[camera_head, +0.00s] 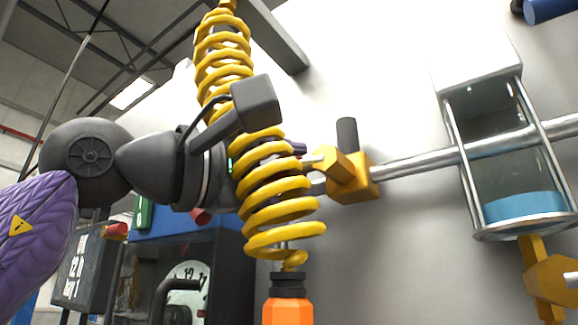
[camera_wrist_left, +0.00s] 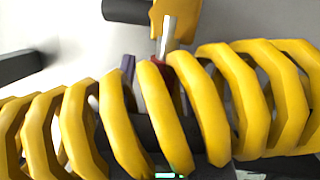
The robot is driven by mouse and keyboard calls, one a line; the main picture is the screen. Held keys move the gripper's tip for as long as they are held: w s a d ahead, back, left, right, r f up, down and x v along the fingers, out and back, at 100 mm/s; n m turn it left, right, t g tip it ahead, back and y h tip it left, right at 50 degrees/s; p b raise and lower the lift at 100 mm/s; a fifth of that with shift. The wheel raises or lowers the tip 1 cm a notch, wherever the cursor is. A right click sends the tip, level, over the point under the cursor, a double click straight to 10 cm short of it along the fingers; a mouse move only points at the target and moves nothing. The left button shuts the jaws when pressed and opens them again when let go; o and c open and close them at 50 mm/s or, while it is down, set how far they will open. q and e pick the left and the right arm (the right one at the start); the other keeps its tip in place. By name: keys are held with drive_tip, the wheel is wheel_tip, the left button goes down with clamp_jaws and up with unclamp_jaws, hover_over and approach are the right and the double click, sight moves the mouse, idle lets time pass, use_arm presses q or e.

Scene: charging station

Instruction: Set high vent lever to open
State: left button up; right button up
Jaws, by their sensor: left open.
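A brass valve (camera_head: 358,185) sits on a horizontal metal pipe at the white wall, with a black lever handle (camera_head: 347,133) pointing up. In the left wrist view the brass valve (camera_wrist_left: 172,18) is at the top, with the black handle (camera_wrist_left: 128,10) pointing left. I cannot tell for sure that this is the high vent lever. My left gripper (camera_head: 303,165) is open and reaches toward the valve from the left, largely hidden behind a yellow coil. In the wrist view its fingertips (camera_wrist_left: 153,72) show between the coil's turns, just short of the valve's metal stem. My right gripper is not in view.
The yellow coiled hose (camera_head: 285,215) hangs across my left wrist, in front of the gripper. A glass cylinder (camera_head: 505,130) with blue liquid stands right of the valve. Another brass valve (camera_head: 553,280) is below it.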

use_arm(q)
drive_tip(key=shift+w+d, duration=0.1)
drive_tip(key=shift+d, duration=0.15)
drive_tip(key=c, duration=0.4)
clamp_jaws()
drive_tip(key=shift+f, duration=0.1)
idle(0.5)
